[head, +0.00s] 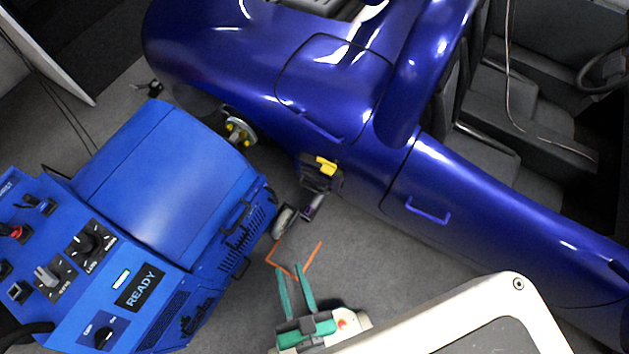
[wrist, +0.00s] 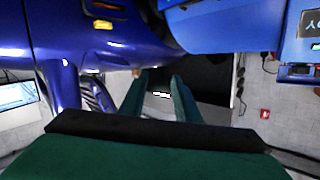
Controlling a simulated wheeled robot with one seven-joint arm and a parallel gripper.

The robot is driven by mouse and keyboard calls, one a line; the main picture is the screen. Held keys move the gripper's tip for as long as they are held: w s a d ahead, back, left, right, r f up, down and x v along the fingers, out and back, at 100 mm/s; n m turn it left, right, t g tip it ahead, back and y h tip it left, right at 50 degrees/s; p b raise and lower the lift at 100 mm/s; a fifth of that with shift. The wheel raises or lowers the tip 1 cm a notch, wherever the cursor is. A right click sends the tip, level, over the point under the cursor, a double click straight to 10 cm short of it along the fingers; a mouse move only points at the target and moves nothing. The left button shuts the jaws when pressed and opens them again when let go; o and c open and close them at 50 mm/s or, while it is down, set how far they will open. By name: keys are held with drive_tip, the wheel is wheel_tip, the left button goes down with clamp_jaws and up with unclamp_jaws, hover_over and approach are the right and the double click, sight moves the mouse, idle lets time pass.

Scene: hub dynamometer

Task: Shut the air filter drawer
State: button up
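The blue dynamometer cabinet (head: 165,185) stands at the left of the head view, with a READY display on its panel. Its side facing my gripper has dark vent slots and dark handle-like bars (head: 238,218). I cannot make out which part is the air filter drawer, or how far out it stands. My gripper (head: 289,268) has two green fingers, apart and with nothing between them, to the right of that vented side and clear of it. In the wrist view the fingers (wrist: 159,76) are also apart, with the blue cabinet (wrist: 225,28) at the upper right.
A glossy blue car (head: 330,90) fills the top and right, with a bare wheel hub (head: 240,131) facing the cabinet. A yellow-topped stand (head: 320,172) and a small wheel (head: 284,221) stand between. Orange floor marks (head: 313,258) lie near my fingertips. Grey floor is open below the car.

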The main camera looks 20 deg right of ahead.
drive_tip(key=w+f+m+h, duration=0.2)
drive_tip(key=w+f+m, duration=0.35)
drive_tip(key=f, duration=0.65)
drive_tip(key=m+h, duration=0.5)
drive_tip(key=m, duration=1.1)
approach(312, 188)
drive_tip(key=shift+g, duration=0.4)
drive_tip(key=shift+x, duration=5.1)
drive_tip(key=shift+a, duration=0.15)
drive_tip(key=shift+c, duration=0.2)
clamp_jaws()
